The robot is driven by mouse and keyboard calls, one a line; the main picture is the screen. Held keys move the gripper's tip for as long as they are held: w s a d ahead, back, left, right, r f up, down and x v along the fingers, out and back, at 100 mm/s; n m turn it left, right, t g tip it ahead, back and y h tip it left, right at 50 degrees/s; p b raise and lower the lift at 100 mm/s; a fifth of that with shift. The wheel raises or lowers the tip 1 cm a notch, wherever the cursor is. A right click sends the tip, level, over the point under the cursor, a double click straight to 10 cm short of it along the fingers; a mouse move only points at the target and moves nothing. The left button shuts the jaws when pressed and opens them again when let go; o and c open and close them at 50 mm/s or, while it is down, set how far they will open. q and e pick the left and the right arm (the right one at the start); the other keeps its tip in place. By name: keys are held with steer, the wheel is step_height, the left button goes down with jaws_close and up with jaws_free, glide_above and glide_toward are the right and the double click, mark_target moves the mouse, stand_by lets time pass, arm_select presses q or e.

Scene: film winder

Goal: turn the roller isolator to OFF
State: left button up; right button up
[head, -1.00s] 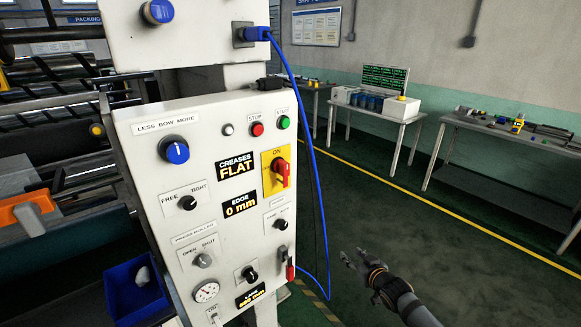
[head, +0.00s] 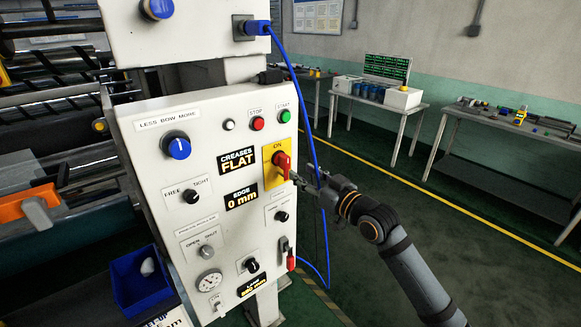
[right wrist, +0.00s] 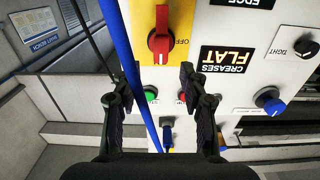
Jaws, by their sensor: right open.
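The roller isolator is a red rotary handle (head: 282,162) on a yellow plate (head: 271,180) at the panel's right edge, with ON printed at its top. Its red handle also shows in the right wrist view (right wrist: 160,35), upright in the picture, with OFF lettering beside it. My right gripper (head: 299,179) is at the plate's lower right, close to the handle. In the right wrist view its open fingers (right wrist: 157,72) straddle the handle's line, with the handle just beyond the tips. I see no contact. My left gripper is not in view.
A blue cable (head: 314,150) hangs in front of the panel beside the gripper; in the right wrist view it passes near one finger (right wrist: 140,85). Green START (head: 284,116) and red STOP (head: 257,123) buttons are above the isolator. Open floor lies right.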

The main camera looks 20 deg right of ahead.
mark_target(288, 163)
steer(key=p+x, duration=0.1)
steer(key=x, duration=0.4)
steer(key=shift+w+a+r, duration=0.15)
steer(key=shift+w, duration=0.1)
steer(key=shift+w+a, duration=0.15)
steer(key=shift+w, duration=0.25)
steer(key=shift+c, duration=0.5)
jaws_close()
